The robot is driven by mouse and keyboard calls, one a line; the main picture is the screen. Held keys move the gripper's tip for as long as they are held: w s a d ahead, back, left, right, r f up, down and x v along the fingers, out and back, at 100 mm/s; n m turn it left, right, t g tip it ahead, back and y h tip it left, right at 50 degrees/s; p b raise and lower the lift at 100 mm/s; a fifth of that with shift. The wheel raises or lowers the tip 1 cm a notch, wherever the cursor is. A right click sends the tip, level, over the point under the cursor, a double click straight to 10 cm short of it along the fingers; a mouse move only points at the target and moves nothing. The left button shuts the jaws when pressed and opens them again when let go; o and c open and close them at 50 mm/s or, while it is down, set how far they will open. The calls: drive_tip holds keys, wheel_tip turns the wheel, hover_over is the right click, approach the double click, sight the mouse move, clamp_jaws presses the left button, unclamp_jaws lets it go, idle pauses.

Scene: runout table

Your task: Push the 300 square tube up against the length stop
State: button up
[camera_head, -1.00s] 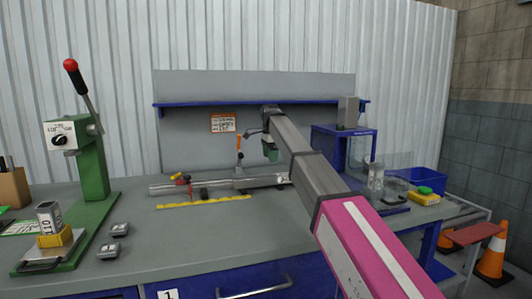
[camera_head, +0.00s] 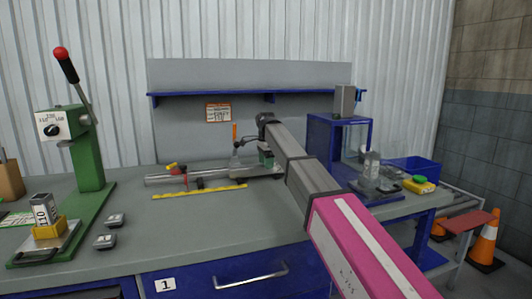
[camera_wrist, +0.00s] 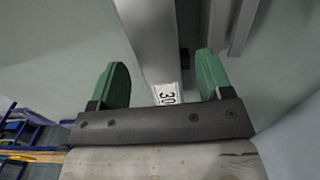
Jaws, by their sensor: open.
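The square tube is a light grey bar in the wrist view (camera_wrist: 152,40), with a white label (camera_wrist: 167,94) reading "30" and the rest cut off. My gripper (camera_wrist: 160,85) is open, its green fingers on either side of the labelled end. I cannot tell whether either finger touches it. In the head view my gripper (camera_head: 266,155) is low at the right end of the grey bar assembly (camera_head: 160,180), and my arm hides part of it. A red and yellow fitting (camera_head: 176,169) sits on the bar's left part; I cannot tell if it is the length stop.
An orange-handled clamp (camera_head: 236,140) stands just left of my gripper. A yellow ruler strip (camera_head: 200,192) lies in front. A green lever press (camera_head: 88,150) stands at left, and a blue stand (camera_head: 325,150) at right. The bench front (camera_head: 220,220) is clear.

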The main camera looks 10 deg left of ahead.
drive_tip(key=shift+f, duration=1.5)
drive_tip(key=shift+c, duration=0.3)
drive_tip(key=c, duration=1.2)
drive_tip(key=shift+o, duration=0.2)
drive_tip(key=shift+a, duration=0.1)
